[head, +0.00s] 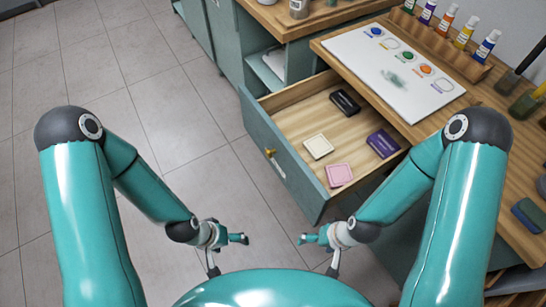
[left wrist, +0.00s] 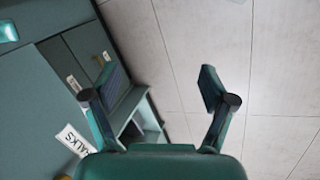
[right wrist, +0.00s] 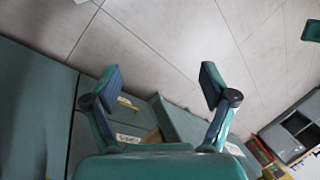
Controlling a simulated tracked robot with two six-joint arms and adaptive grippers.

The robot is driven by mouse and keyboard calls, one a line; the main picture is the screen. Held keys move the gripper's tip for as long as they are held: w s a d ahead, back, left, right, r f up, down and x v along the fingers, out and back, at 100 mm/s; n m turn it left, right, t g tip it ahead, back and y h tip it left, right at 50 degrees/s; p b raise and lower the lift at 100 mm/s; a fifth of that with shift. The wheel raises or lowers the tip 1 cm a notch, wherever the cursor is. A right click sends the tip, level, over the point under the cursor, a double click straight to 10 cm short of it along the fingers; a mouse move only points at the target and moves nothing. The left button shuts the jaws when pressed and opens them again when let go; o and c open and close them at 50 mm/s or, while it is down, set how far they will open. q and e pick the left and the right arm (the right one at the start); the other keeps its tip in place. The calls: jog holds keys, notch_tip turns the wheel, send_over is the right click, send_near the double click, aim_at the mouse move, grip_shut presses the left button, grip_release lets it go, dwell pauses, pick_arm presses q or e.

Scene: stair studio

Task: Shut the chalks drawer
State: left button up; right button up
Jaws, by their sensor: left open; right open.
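The chalks drawer (head: 308,130) stands pulled open in the head view, its teal front with a brass knob (head: 269,152) and a white label (head: 278,167). A label ending in "ALKS" (left wrist: 75,140) shows in the left wrist view. Inside the drawer lie a black box (head: 345,102), a cream block (head: 318,146), a pink block (head: 339,175) and a purple box (head: 383,143). My left gripper (head: 228,256) is open and empty, in front of the drawer and apart from it. My right gripper (head: 318,257) is open and empty, below the drawer's near corner in the picture.
A wooden worktop (head: 480,130) above the drawer carries a white paint sheet (head: 395,75) and a rack of paint bottles (head: 445,35). More teal cabinets (head: 228,40) stand beyond. The tiled floor (head: 150,90) at left is clear.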

pick_arm(q)
jog(key=shift+o, duration=0.7)
jog(key=shift+c, duration=0.2)
